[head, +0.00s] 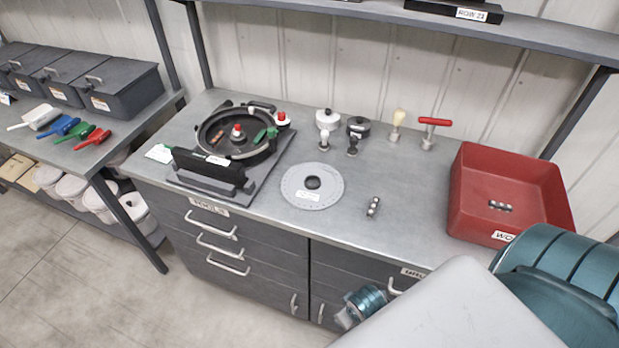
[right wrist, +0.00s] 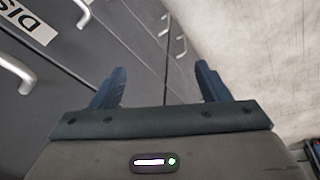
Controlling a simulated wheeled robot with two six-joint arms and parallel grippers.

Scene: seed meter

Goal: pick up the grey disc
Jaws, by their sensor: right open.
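The grey disc (head: 329,189) lies flat on the metal workbench, left of its middle in the head view. It has a black knob at its centre, marks around its rim and a white label. My right gripper (right wrist: 158,84) is open in the right wrist view, with nothing between its two dark fingers. It is low in front of the bench, facing drawer fronts and floor, well away from the disc. In the head view my right arm covers the lower right, and the gripper's fingers cannot be made out there. My left gripper is in neither view.
A round black seed meter housing (head: 211,139) on a base stands left of the disc. Small knobs and a red T-handle (head: 435,122) stand behind it. A small metal part (head: 373,206) lies to its right. A red bin (head: 470,203) is farther right. A shelf overhangs the back.

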